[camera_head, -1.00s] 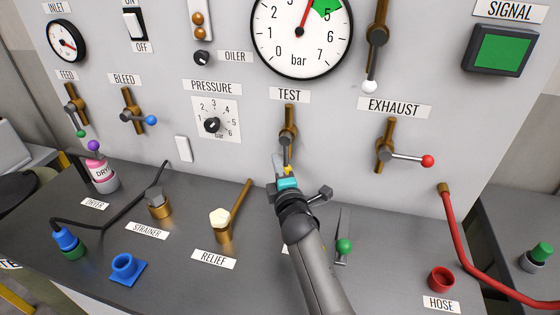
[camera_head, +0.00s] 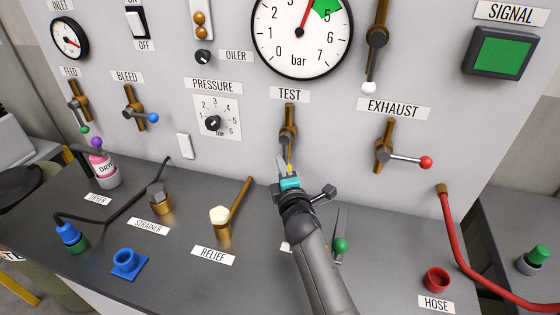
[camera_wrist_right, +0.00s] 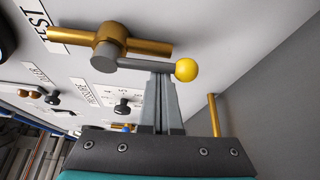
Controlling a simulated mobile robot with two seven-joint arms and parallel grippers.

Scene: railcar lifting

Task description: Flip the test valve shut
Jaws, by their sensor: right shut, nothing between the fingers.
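The test valve (camera_head: 289,118) is a brass fitting on the panel under the TEST label. Its grey lever hangs down along the brass pipe and ends in a yellow knob (camera_wrist_right: 186,69), mostly hidden behind my gripper in the head view. My right gripper (camera_head: 283,162) is shut and empty at the lower end of this lever. In the right wrist view, the shut fingertips (camera_wrist_right: 160,77) are beside the lever, close to the knob. I cannot tell whether they touch it. My left gripper is not in view.
The exhaust valve (camera_head: 385,155) with a red knob is to the right. The pressure dial (camera_head: 213,123) is to the left.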

